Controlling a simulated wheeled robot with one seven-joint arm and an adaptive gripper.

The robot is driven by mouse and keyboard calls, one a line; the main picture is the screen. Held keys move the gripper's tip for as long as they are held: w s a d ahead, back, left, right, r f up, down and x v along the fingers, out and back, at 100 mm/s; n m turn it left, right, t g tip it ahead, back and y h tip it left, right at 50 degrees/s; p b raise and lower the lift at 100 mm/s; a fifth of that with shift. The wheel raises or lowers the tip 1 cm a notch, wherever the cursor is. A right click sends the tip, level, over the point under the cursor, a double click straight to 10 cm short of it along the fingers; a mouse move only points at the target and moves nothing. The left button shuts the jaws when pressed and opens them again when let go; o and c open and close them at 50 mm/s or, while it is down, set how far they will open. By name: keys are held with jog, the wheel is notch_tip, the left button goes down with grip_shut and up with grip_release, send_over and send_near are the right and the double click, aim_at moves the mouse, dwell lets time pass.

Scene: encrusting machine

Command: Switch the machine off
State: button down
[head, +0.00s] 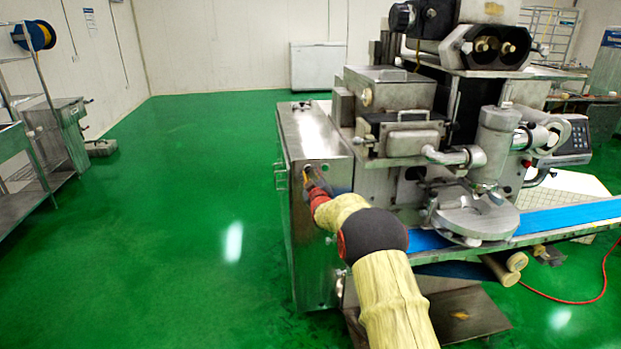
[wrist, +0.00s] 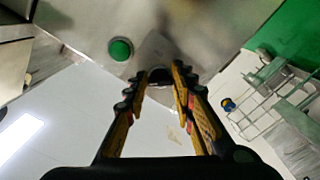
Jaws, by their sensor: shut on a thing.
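The machine (head: 395,130) is a large stainless steel unit right of centre in the head view. My gripper (head: 308,172) reaches the upper part of its left cabinet (head: 318,140). In the wrist view the two yellow and black fingers of my gripper (wrist: 164,84) converge on a small dark knob (wrist: 160,75) on a metal panel and are shut on it. Part of the knob is hidden between the fingertips, so its turned position cannot be told. A round green button (wrist: 120,50) sits on the panel just left of the fingers, apart from them.
A red cable (head: 590,300) lies on the floor there. A metal rack (head: 45,130) stands far left. The green floor (head: 200,200) between is clear.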

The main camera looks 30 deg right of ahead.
dwell(0.4)
jog(key=c, duration=1.5)
grip_release()
jog(key=v, duration=1.2)
